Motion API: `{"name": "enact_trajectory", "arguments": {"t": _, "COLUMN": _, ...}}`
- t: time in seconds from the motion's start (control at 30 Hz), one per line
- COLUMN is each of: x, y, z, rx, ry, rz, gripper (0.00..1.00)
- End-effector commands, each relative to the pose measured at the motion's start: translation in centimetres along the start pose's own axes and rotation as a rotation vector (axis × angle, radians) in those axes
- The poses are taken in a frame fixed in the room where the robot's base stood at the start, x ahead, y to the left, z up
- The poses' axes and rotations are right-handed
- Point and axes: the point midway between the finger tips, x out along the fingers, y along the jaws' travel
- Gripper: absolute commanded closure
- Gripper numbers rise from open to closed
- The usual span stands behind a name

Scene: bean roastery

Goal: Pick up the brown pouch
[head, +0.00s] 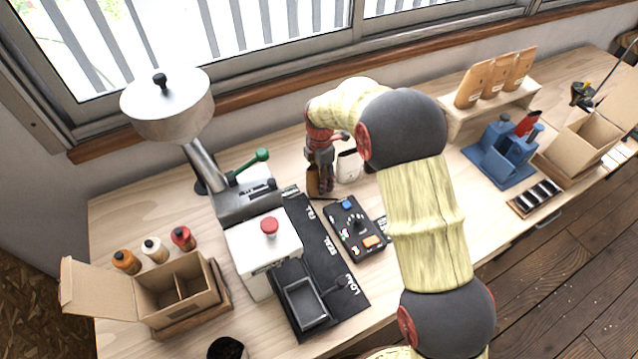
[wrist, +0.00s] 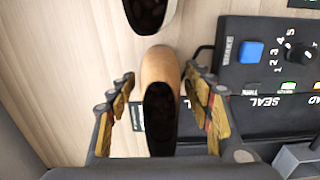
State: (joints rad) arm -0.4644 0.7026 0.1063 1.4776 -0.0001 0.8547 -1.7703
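The brown pouch (wrist: 160,66) stands open-topped in the wrist view, its mouth dark inside. My gripper (wrist: 160,92) is open, with one finger on each side of the pouch and a visible gap on both sides. In the head view, the pouch (head: 312,183) shows as a tan-brown strip, partly hidden by my gripper (head: 321,186), which points down onto the table beside the black mat.
A white pouch (head: 348,166) stands right behind the brown one. A black control box (head: 356,228) lies close in front. The grinder with its hopper (head: 168,104) is to the left. Several tan pouches (head: 497,76) stand on a wooden shelf at the right.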

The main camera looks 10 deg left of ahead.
Motion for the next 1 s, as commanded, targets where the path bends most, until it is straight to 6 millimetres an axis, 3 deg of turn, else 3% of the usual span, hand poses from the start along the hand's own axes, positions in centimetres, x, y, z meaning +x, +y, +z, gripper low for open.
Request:
{"name": "enact_trajectory", "arguments": {"t": 0.67, "x": 0.01, "y": -0.01, "z": -0.01, "rx": 0.000, "ry": 0.000, "rz": 0.000, "gripper": 0.89}}
{"name": "enact_trajectory", "arguments": {"t": 1.0, "x": -0.28, "y": 0.02, "z": 0.00, "rx": 0.000, "ry": 0.000, "rz": 0.000, "gripper": 0.91}}
